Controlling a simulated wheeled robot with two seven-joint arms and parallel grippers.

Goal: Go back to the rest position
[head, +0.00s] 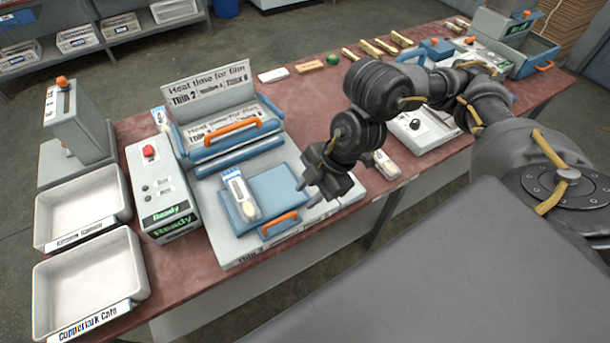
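My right gripper (308,192) hangs over the right part of the press base, its two fingers apart with nothing visible between them. To its left, a packaged wooden spoon (241,195) lies on the blue plate (279,187) of the press (228,244). The gripper is apart from the spoon in the picture; its height above the base is hard to tell. The press lid (237,132) with an orange handle is raised behind the plate. My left gripper is not in view.
A control box (152,178) with a red button and green "Ready" labels stands left of the press. Two empty white trays (83,205) (90,282) sit at the table's left. A white device (420,131) and several small items stand along the right. Bare red tabletop (212,292) shows in front.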

